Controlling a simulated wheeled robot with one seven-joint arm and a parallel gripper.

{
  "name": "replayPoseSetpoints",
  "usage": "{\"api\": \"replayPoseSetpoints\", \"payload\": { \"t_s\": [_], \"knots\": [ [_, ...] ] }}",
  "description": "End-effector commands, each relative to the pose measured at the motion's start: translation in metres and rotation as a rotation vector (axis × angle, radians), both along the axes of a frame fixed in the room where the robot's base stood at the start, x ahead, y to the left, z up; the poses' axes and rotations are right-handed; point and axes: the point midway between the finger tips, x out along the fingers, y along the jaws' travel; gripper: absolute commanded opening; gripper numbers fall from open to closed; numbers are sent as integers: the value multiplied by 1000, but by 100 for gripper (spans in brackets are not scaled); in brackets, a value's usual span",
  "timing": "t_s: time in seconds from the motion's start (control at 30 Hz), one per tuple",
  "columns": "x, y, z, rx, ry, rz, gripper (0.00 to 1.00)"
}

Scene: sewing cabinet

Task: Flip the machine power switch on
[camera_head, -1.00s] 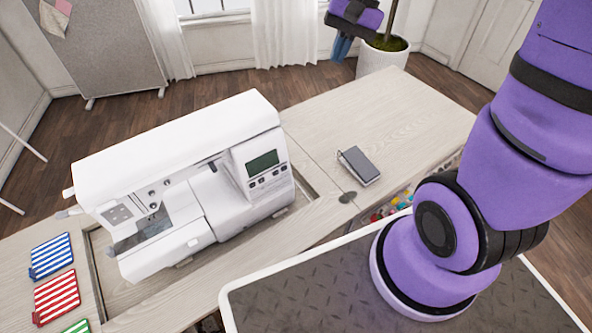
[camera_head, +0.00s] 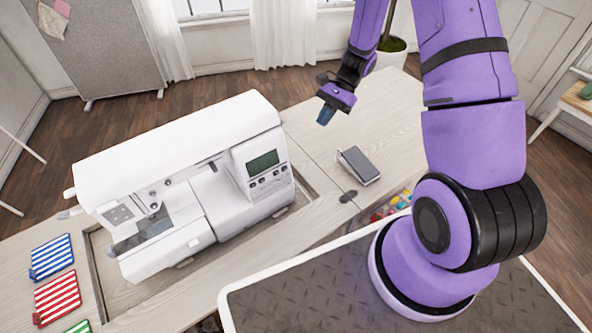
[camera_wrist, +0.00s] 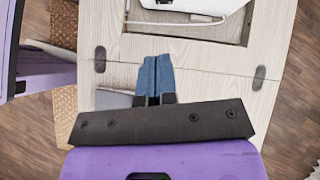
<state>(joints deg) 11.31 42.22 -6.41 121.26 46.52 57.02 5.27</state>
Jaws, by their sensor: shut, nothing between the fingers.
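The white sewing machine (camera_head: 180,190) sits in the cutout of the wooden cabinet top (camera_head: 385,105). Its small screen and buttons face the front right. I cannot make out a power switch; the machine's right end is turned away in the head view. My gripper (camera_head: 326,116) is shut and empty, above the cabinet top to the right of the machine, apart from it. In the wrist view my blue fingers (camera_wrist: 156,64) are together and point toward the cutout, where part of the machine (camera_wrist: 190,5) shows at the top edge.
A grey foot pedal (camera_head: 358,165) lies on the cabinet top, right of the machine; it is partly hidden in the wrist view (camera_wrist: 113,99). Folded striped cloths (camera_head: 55,295) lie at the left. The right part of the top is mostly clear.

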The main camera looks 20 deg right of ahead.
Motion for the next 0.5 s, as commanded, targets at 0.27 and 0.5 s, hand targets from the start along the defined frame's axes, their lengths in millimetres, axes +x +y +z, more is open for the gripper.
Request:
{"api": "replayPoseSetpoints", "payload": {
  "t_s": [0.27, 0.5],
  "knots": [
    [-4, -6, -58, 31, 102, -101, 0],
    [-6, -3, -72, 37, 119, -119, 0]
  ]
}}
